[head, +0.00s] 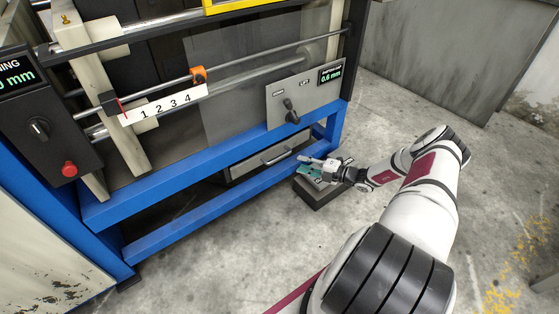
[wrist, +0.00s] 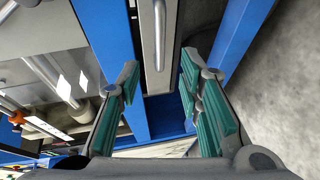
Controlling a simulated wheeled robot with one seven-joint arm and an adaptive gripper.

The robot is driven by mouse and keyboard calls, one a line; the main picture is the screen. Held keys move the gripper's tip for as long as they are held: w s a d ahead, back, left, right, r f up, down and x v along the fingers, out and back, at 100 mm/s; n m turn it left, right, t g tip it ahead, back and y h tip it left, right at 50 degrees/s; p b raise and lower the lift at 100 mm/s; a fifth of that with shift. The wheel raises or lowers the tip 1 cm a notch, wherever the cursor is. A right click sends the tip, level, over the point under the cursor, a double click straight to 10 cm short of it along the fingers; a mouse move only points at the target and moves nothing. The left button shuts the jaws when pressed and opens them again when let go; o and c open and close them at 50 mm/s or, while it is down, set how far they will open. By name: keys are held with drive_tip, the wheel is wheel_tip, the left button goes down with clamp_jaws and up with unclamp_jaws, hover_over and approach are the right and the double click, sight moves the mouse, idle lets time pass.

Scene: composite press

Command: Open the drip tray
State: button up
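The drip tray is a grey drawer (head: 240,171) low in the press, between two blue beams, with a pale bar handle (head: 279,156) across its front. It looks pushed in. In the wrist view the drawer front (wrist: 151,82) and its handle (wrist: 159,35) run upright at the top centre. My gripper (head: 308,167) is in front of the drawer's right end. In the wrist view my gripper (wrist: 160,75) is open, with green-padded fingers spread apart and nothing between them. The handle lies beyond the fingertips, apart from them.
Blue beams (head: 205,212) run above and below the drawer. A dark low block (head: 318,194) stands on the floor under my gripper. A grey panel with a lever (head: 291,112) is above. The concrete floor (head: 235,255) in front is clear.

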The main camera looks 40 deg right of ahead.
sight(280, 157)
drive_tip(key=b+x, duration=0.3)
drive_tip(key=x, duration=0.8)
drive_tip(key=shift+w+f, duration=0.1)
drive_tip(key=shift+w, duration=0.1)
clamp_jaws()
